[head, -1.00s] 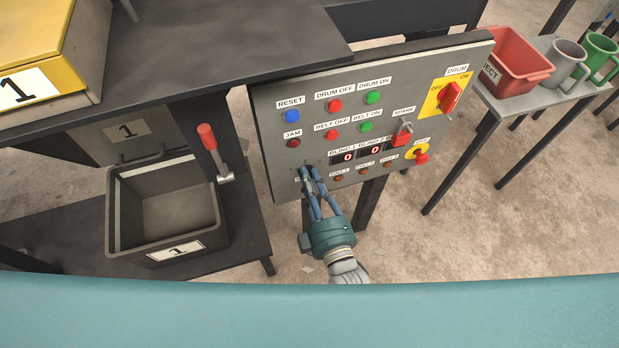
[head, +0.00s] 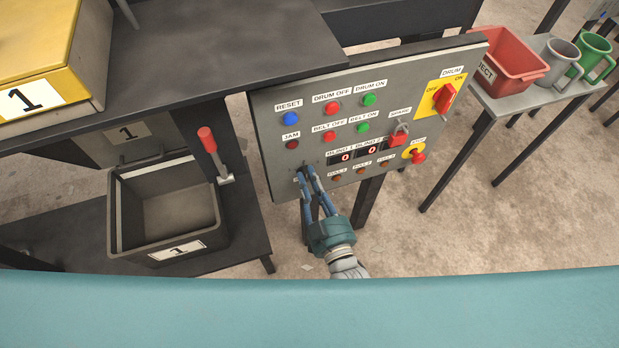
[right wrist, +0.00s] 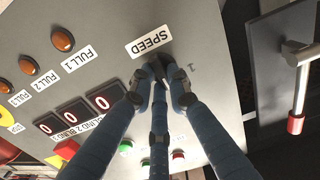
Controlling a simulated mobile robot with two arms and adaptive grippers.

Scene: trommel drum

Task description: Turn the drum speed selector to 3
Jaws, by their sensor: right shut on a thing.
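The grey control panel (head: 268,170) stands tilted in the middle of the head view. My right gripper (head: 306,172) is at its lower left corner. In the right wrist view the blue fingers of this gripper (right wrist: 162,82) are shut on the small dark speed selector (right wrist: 157,70), beside the SPEED label (right wrist: 149,41). The fingers hide most of the selector, and I cannot read its setting. One scale mark, which looks like a 1, shows beside the fingertips. In the head view the fingers cover the selector. My left gripper is not in view.
Close to the fingers are the FULL lamps (right wrist: 62,40) and the red number displays (right wrist: 75,115). A red-handled lever (head: 208,142) and a grey bin (head: 125,215) stand left of the panel. A red tray (head: 512,70) and mugs are at right.

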